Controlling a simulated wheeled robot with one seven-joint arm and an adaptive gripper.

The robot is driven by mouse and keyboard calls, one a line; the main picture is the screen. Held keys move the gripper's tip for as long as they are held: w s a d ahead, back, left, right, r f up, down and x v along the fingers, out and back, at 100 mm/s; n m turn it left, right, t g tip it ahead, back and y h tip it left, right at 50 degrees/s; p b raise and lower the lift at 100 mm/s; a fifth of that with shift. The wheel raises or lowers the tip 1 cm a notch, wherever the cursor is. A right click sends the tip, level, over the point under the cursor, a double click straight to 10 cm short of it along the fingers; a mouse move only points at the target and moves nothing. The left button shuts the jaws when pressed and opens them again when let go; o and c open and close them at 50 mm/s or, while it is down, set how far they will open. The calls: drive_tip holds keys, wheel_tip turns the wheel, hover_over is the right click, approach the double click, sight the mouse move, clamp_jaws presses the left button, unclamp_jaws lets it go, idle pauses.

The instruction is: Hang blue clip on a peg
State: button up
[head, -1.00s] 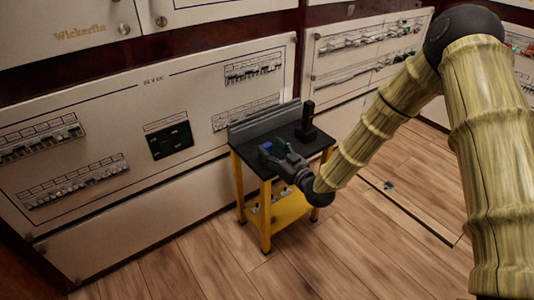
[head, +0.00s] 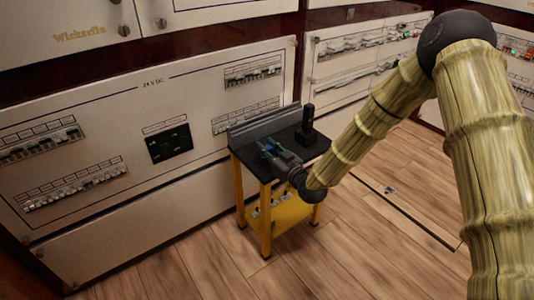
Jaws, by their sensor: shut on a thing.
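My gripper (head: 273,152) is low over the black top of a small yellow-legged cart, near its front middle. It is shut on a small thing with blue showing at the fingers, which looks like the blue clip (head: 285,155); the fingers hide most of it. I cannot tell whether it touches the cart top. A black upright post on a block (head: 307,121) stands at the back right of the cart top, apart from my gripper. I cannot make out separate pegs.
The cart (head: 238,185) has a grey raised back edge and a yellow lower shelf (head: 285,215) with small blue and pale items. Breaker panels (head: 110,150) stand close behind it. A small dark item (head: 389,190) lies on the wooden floor at right. Floor in front is clear.

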sight(268, 148)
drive_tip(key=shift+r, duration=0.15)
wheel_tip(268, 148, up, 4)
drive_tip(key=shift+d+f+p, duration=0.1)
drive_tip(key=shift+d+p, duration=0.05)
drive_tip(key=shift+p, duration=0.8)
drive_tip(key=s+d+p, duration=0.1)
drive_tip(key=d+p, duration=0.1)
drive_tip(key=d, duration=1.3)
drive_tip(key=shift+d+r+p, duration=0.35)
drive_tip(key=shift+r, duration=0.1)
